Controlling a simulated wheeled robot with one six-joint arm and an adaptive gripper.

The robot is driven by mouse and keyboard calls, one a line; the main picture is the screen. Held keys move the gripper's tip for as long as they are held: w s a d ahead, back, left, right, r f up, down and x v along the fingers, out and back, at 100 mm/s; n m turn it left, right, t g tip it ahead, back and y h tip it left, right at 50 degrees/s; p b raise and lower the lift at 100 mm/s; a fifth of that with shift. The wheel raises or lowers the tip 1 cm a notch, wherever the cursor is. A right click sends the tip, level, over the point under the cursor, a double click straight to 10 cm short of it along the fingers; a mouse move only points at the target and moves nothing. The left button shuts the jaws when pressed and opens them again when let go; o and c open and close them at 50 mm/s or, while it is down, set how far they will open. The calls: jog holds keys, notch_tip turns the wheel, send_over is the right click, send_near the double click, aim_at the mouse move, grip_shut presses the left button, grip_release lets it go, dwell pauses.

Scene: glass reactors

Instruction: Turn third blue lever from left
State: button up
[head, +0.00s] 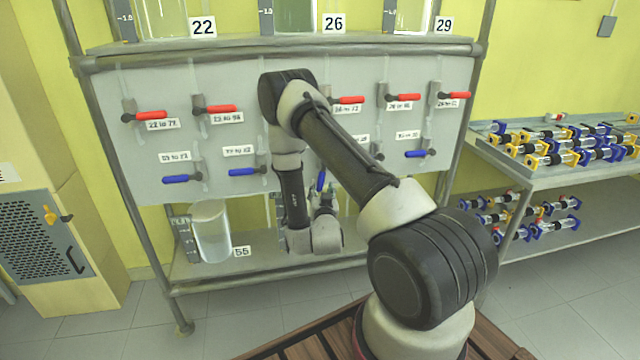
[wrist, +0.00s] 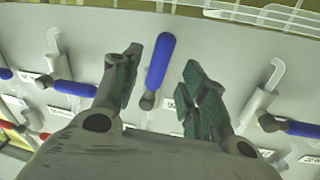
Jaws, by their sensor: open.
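The third blue lever from the left (wrist: 160,60) lies between the two open fingers of my gripper (wrist: 158,75) in the wrist view. Its handle points away from its pivot toward the top of that picture, and gaps show on both sides of it. In the head view the lever (head: 321,180) hangs downward, mostly hidden by my arm. My gripper (head: 325,200) is low in front of the panel there, partly hidden by my arm. The first (head: 182,179), second (head: 247,171) and rightmost (head: 420,153) blue levers lie level.
Several red levers (head: 151,115) line the panel (head: 235,140) above the blue ones. A glass vessel (head: 211,232) stands on the lower shelf at left. A side rack (head: 560,178) with small glass parts is at right. Neighbouring blue levers (wrist: 75,88) flank my gripper.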

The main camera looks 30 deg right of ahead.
aim_at(321, 184)
jog(key=x, duration=0.5)
jog(key=shift+w+d, duration=0.1)
jog(key=shift+w, duration=0.15)
grip_shut()
